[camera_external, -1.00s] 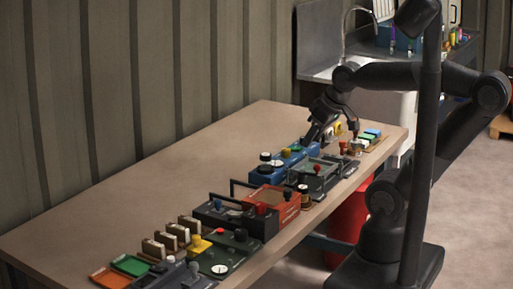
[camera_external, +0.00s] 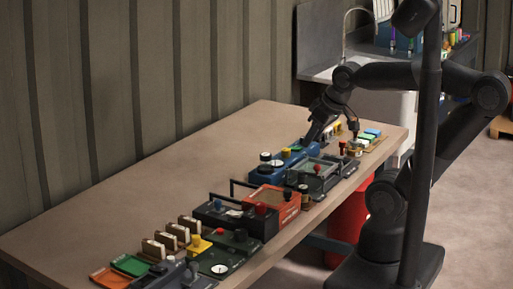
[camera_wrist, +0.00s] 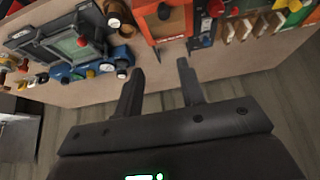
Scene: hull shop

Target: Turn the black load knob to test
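I cannot read any label, so I cannot tell which knob is the load knob. In the wrist view a black knob (camera_wrist: 164,12) sits on an orange-red box (camera_wrist: 170,28), beyond my fingertips. Another dark knob (camera_wrist: 122,63) is on a blue unit (camera_wrist: 98,68), close to the left finger. In the external view the red box (camera_external: 266,202) has a dark knob (camera_external: 288,194), and the blue unit (camera_external: 262,172) has black knobs (camera_external: 265,156). My gripper (camera_wrist: 160,75) is open and empty, its fingers apart and touching no knob. In the external view it is over the far half of the bench.
The bench (camera_external: 130,190) carries a crowded row of boxes along its front edge; its back half is clear. A grey unit with a screen (camera_wrist: 72,42) stands beside the blue one. Black handles (camera_external: 232,190) rise near the red box. A red bin (camera_external: 348,215) stands below.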

